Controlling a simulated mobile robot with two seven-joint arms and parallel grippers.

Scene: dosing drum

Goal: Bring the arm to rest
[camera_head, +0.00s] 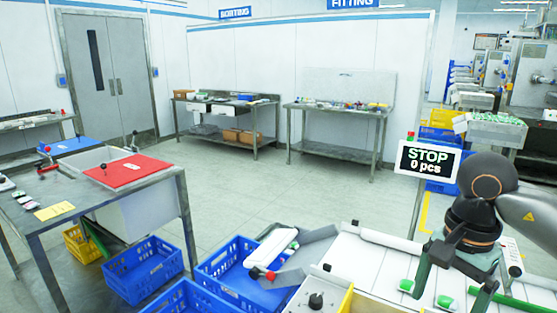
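My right arm comes in from the right edge. Another such piece (407,285) lies just left of the fingers. My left gripper is not in view.
A display (429,162) reading "STOP 0 pcs" stands on a post behind the gripper. Blue crates (147,268) stand lower left, beside a metal table with a red panel (130,172). A black knob (316,300) is at the front. The floor (260,195) behind is clear.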

